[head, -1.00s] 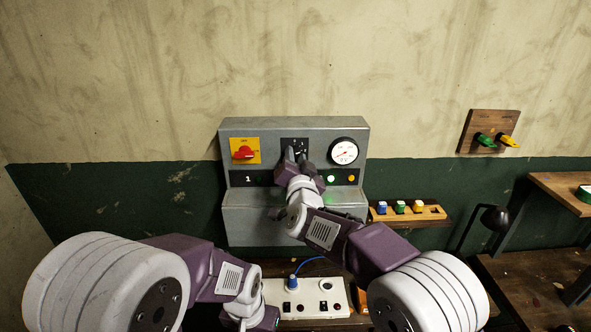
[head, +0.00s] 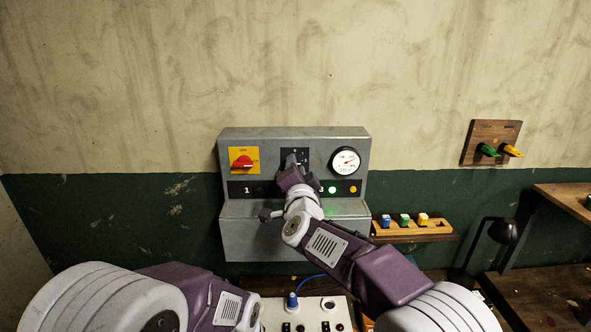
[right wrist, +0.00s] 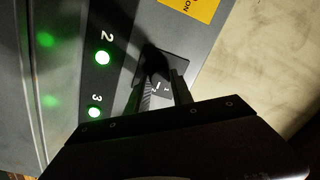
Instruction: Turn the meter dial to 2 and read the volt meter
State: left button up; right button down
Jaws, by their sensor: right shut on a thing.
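The grey control box (head: 235,215) is on the wall ahead of me. The meter dial's black plate (head: 301,153) is at its upper middle, and it also shows in the right wrist view (right wrist: 178,60). My right gripper (head: 291,164) reaches up to this plate and is shut on the dial knob, which its fingers largely hide. The round white volt meter (head: 345,160) is right of the dial; its needle and marks are too small to read surely. The dial's exact setting is hidden.
A red switch (head: 243,161) on a yellow plate is left of the dial. Green lamps beside 2 (right wrist: 102,58) and 3 (right wrist: 94,112) glow. A white socket box (head: 305,312) with a blue plug is below. A wooden rack (head: 440,228) stands to the right.

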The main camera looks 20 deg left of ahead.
jog(key=shift+f, duration=0.1)
jog(key=c, duration=1.2)
grip_release()
jog(key=shift+c, duration=0.2)
jog(key=shift+o, duration=0.6)
jog(key=shift+s+d, duration=0.15)
jog(key=b+v, duration=0.4)
jog(key=v, duration=0.5)
